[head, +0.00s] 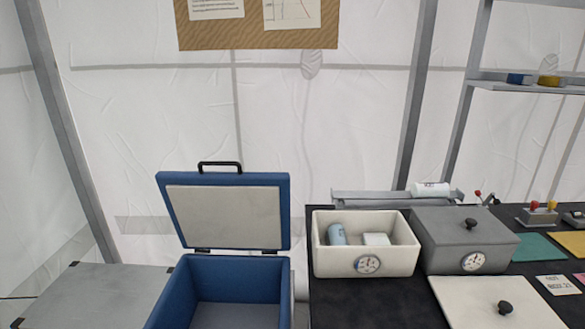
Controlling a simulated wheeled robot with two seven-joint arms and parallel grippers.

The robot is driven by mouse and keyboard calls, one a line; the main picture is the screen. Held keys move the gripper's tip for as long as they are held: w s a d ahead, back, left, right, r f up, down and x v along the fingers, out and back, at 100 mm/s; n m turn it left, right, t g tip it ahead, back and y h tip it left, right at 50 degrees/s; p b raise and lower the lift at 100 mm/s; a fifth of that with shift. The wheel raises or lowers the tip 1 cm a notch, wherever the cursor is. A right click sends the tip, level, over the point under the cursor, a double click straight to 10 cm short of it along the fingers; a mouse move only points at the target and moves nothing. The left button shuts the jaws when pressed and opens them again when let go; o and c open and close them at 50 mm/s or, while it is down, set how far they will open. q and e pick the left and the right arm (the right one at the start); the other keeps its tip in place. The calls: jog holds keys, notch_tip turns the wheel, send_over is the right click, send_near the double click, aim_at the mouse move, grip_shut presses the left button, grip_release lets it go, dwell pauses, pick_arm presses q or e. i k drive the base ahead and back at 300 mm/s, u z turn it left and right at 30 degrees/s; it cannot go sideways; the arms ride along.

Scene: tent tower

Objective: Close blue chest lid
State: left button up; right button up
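The blue chest (276,287) stands at the lower middle of the head view, cut off by the bottom edge. Its lid (226,216) is raised upright on hinges at the back, with a pale grey inner panel facing me and a black handle (220,164) on the top edge. The part of the chest's inside that shows is blue-walled with a grey floor and looks empty. Neither of my grippers is in view.
A grey flat-topped surface (95,292) is left of the chest. A black table (365,304) on the right bears an open white box (336,262) with items inside, a grey lidded box (462,250) and a loose white lid (490,312). Nothing blocks the space above the chest.

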aim_at(239, 210)
jog(key=z, duration=3.15)
jog(key=k, duration=1.35)
jog(key=u, duration=2.3)
